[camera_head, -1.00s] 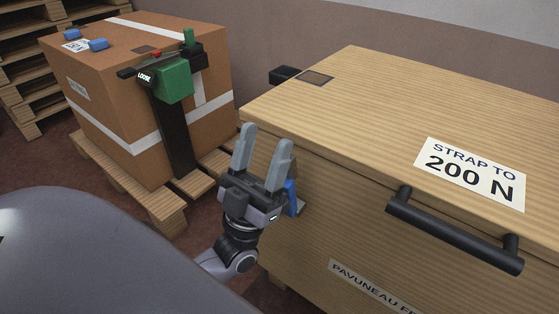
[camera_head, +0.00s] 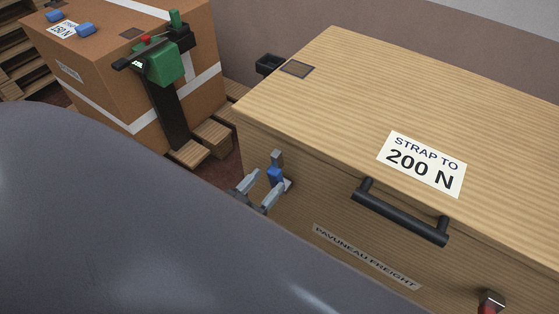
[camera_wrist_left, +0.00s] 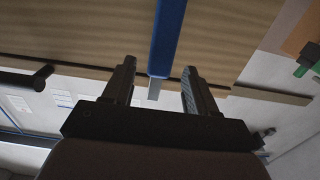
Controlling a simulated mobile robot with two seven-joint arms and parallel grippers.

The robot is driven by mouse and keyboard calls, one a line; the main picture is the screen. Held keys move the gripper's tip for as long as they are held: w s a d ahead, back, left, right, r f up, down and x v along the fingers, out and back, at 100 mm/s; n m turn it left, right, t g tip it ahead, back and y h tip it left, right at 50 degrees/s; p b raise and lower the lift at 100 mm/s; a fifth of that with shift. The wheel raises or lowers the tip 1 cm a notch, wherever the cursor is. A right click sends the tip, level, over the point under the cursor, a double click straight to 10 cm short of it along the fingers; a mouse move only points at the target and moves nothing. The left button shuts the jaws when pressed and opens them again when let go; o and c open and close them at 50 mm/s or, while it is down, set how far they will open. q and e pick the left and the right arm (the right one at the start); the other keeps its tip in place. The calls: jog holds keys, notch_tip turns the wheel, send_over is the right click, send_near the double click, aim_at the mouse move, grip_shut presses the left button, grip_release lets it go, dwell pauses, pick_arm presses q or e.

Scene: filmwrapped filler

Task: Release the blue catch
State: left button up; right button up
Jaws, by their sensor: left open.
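The blue catch (camera_head: 275,174) is on the front face of the wooden crate (camera_head: 300,200), near its left end, with grey metal plates above and beside it. My left gripper (camera_head: 258,190) is open just in front of and below the catch; my grey arm hides most of it. In the left wrist view the catch is a long blue bar (camera_wrist_left: 166,38) with a grey end. Its lower end reaches between the two open fingers of my left gripper (camera_wrist_left: 159,70), with a gap visible on each side. I cannot see my right gripper.
A black handle (camera_head: 400,212) sticks out from the crate front. A strapped cardboard box (camera_head: 110,70) with a green ratchet (camera_head: 165,63) stands on a pallet (camera_head: 205,145) at the left.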

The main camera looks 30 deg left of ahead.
aim_at(279, 168)
pick_arm(q)
jog(key=w, duration=0.6)
jog(key=shift+w+d+b, duration=0.15)
jog(key=shift+w+b, duration=0.1)
jog(key=shift+b, duration=0.05)
jog(key=shift+s, duration=0.1)
grip_shut()
